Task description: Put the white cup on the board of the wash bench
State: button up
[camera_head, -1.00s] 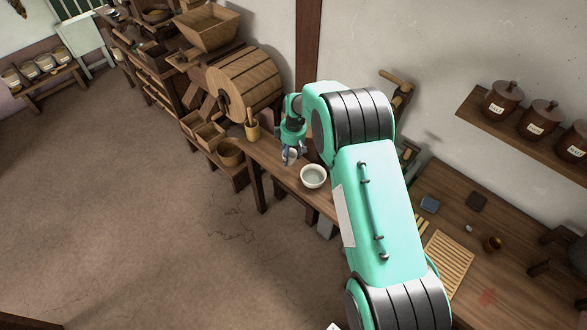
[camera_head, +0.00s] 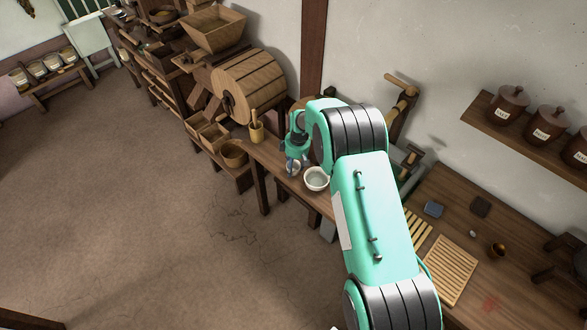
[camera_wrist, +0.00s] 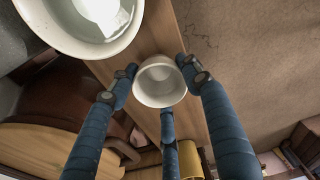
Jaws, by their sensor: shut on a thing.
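The white cup (camera_wrist: 160,84) is between the three blue fingers of my gripper (camera_wrist: 158,80), which is shut on it; its mouth faces the wrist camera. In the head view the cup (camera_head: 294,168) is a small pale patch at the fingertips, partly hidden by my gripper (camera_head: 292,166). It is just left of a white bowl (camera_head: 316,180) on the narrow wooden bench. I cannot tell whether the cup touches the bench. A slatted wooden board (camera_head: 451,268) lies on the wider bench (camera_head: 525,275) at right, probably the wash bench.
The white bowl (camera_wrist: 85,25) is close beside my fingers in the wrist view. A yellowish pot with utensils (camera_head: 257,132) stands left on the narrow bench. A blue block (camera_head: 433,209), a dark square (camera_head: 480,206) and a brown cup (camera_head: 497,250) lie around the slatted board.

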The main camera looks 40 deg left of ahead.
jog(key=shift+f, duration=0.6)
jog(key=shift+f, duration=0.15)
jog(key=o, duration=1.2)
notch_tip(320, 180, up, 12)
jog(key=d, duration=0.1)
jog(key=shift+w, duration=0.2)
jog(key=shift+d, duration=0.1)
dwell(0.5)
